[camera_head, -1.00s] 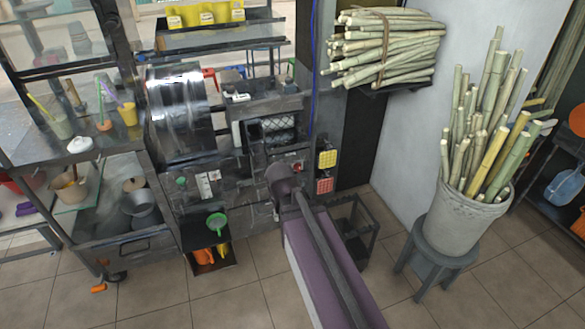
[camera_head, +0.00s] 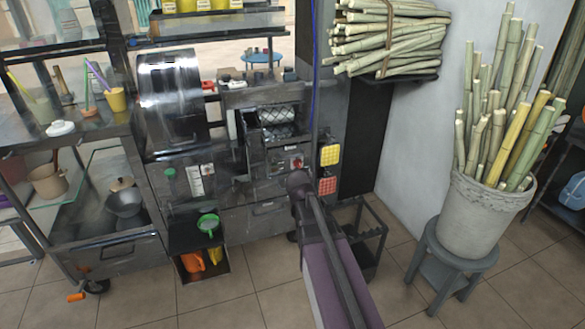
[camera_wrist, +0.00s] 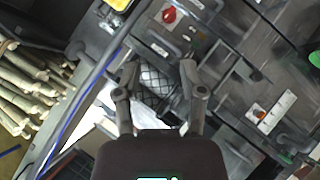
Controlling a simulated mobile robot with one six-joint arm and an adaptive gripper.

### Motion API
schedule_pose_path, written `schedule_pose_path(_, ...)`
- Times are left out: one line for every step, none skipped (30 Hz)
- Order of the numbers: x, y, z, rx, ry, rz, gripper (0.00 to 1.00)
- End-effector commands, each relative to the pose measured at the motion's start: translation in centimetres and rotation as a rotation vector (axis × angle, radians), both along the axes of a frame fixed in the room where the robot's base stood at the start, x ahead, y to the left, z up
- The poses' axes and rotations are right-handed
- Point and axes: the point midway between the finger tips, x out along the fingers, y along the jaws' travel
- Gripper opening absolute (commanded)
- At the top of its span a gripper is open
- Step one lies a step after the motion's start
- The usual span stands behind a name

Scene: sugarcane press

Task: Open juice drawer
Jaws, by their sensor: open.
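The grey metal sugarcane press (camera_head: 225,180) stands ahead, with dark drawer fronts and bar handles. One drawer front with a handle (camera_head: 268,210) is at the lower middle of the press and looks shut. Which front is the juice drawer I cannot tell for sure. In the wrist view, my gripper (camera_wrist: 159,75) is open and empty, with its two fingers apart. A mesh-covered opening (camera_wrist: 155,88) shows between and beyond the fingers. Dark panels with handles lie ahead of it, apparently not touched. In the head view my arm reaches toward the press and hides my gripper.
A red knob (camera_wrist: 169,15) sits on the panel near my gripper. A green funnel (camera_head: 208,223) is on the low shelf. A bucket of cane (camera_head: 482,215) stands on a stool (camera_head: 450,265) at the right. Bundled cane (camera_head: 388,40) lies on a wall shelf. Tiled floor is free in front.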

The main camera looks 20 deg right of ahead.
Motion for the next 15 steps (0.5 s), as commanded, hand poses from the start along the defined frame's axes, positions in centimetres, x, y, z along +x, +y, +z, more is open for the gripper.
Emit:
schedule_pose_path(0.8,-0.6,-1.3,-0.030,-0.025,0.015,0.53)
schedule_pose_path(1.2,-0.9,-1.5,-0.052,-0.040,0.026,0.53)
schedule_pose_path(1.7,-1.2,-1.7,-0.079,-0.060,0.041,0.53)
schedule_pose_path(2.1,-1.5,-1.9,-0.100,-0.075,0.051,0.53)
schedule_pose_path(2.4,-1.7,-2.0,-0.120,-0.089,0.062,0.53)
schedule_pose_path(2.9,-2.0,-2.2,-0.147,-0.109,0.077,0.53)
schedule_pose_path(3.2,-2.3,-2.4,-0.169,-0.123,0.089,0.53)
schedule_pose_path(3.5,-2.5,-2.5,-0.189,-0.137,0.101,0.53)
schedule_pose_path(4.0,-2.8,-2.8,-0.218,-0.155,0.117,0.53)
schedule_pose_path(4.3,-3.0,-2.9,-0.237,-0.169,0.128,0.53)
schedule_pose_path(4.6,-3.1,-3.1,-0.259,-0.182,0.141,0.53)
schedule_pose_path(5.0,-3.3,-3.3,-0.287,-0.199,0.158,0.53)
schedule_pose_path(5.3,-3.5,-3.5,-0.308,-0.213,0.171,0.53)
schedule_pose_path(5.6,-3.6,-3.7,-0.331,-0.225,0.183,0.53)
schedule_pose_path(6.0,-3.9,-3.9,-0.357,-0.241,0.199,0.53)
